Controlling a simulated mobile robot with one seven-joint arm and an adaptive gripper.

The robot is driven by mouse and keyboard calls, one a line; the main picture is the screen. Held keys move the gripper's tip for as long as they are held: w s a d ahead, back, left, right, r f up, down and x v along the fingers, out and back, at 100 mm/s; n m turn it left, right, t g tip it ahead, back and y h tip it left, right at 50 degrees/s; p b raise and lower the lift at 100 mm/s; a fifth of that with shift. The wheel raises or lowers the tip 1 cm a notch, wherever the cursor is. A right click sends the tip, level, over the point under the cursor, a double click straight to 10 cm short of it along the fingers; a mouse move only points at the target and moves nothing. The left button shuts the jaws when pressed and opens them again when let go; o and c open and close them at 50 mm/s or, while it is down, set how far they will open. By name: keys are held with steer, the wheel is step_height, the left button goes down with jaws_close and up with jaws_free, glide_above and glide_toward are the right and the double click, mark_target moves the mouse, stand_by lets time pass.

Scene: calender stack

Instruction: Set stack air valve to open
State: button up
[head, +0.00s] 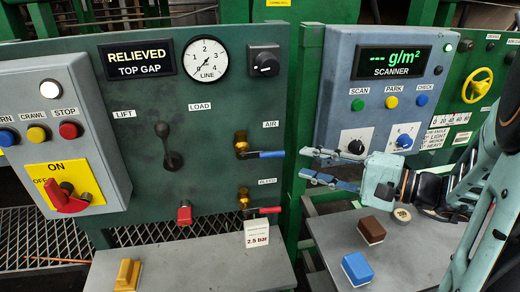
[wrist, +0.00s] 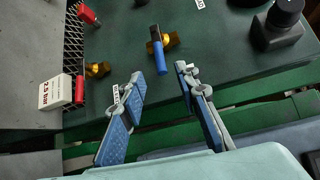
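The air valve is a brass valve with a blue lever (head: 265,154) under the AIR label on the green panel. Its lever lies about horizontal, pointing right in the head view. In the wrist view the blue lever (wrist: 159,52) points toward my gripper, ahead of the gap between the fingers. My gripper (head: 305,163) is open and empty, to the right of the lever and apart from it. Both blue-padded fingers show in the wrist view (wrist: 160,76), spread on either side of the lever's line.
The bleed valve with a red lever (head: 266,210) sits below, with a white 2.5 bar tag (head: 256,234). The scanner box (head: 340,100) stands behind my gripper. A brown block (head: 371,230) and a blue block (head: 357,268) lie on the right grey shelf.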

mark_target(276, 157)
steer(key=x, duration=1)
steer(key=shift+a+f+p, duration=0.1)
steer(key=shift+a+p, duration=0.25)
jaws_close()
